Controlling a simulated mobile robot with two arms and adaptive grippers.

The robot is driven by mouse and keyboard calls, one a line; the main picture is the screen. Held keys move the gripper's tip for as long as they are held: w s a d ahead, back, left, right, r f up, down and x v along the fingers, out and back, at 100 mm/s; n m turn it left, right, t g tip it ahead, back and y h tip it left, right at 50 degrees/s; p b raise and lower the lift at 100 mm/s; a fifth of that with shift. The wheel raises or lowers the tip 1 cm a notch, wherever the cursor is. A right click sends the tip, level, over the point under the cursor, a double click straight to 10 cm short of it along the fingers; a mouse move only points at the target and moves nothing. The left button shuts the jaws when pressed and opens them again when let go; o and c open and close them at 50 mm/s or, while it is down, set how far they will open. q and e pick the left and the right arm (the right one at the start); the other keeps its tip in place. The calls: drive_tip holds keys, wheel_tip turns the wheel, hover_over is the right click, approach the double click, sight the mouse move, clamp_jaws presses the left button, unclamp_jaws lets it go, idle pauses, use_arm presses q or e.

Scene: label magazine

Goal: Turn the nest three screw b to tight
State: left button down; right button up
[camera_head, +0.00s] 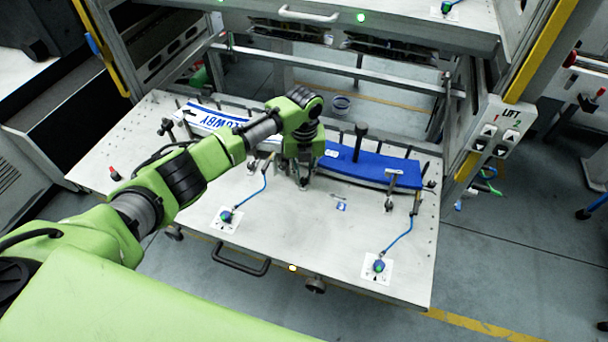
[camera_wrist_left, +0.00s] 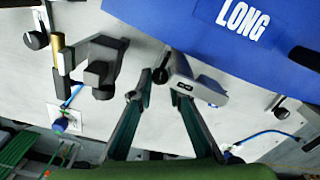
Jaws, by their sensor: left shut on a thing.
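My left gripper (camera_head: 303,182) reaches down onto the pale metal plate (camera_head: 300,225), at the front edge of the blue curved piece. In the left wrist view its two fingers (camera_wrist_left: 160,82) converge and are shut on a small dark screw head (camera_wrist_left: 160,74), mostly hidden between the tips. A grey block with a small dark label (camera_wrist_left: 192,88) sits right beside the fingertips. I cannot read which nest or screw letter this is. The blue piece (camera_head: 375,168) shows "LONG" in the left wrist view (camera_wrist_left: 215,30). My right gripper is not in view.
A clamp with a brass-coloured post (camera_wrist_left: 58,50) and a black knob (camera_wrist_left: 36,40) stand left of the fingers. Blue cables run to green-lit buttons (camera_head: 379,265) on white cards. A black handle (camera_head: 240,262) is at the plate's front. The front middle is mostly clear.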

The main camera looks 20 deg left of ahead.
sight(304, 180)
use_arm(q)
drive_tip(key=c, duration=1.9)
unclamp_jaws()
wheel_tip(304, 180, up, 12)
drive_tip(key=shift+r, duration=0.1)
drive_tip(key=shift+s, duration=0.1)
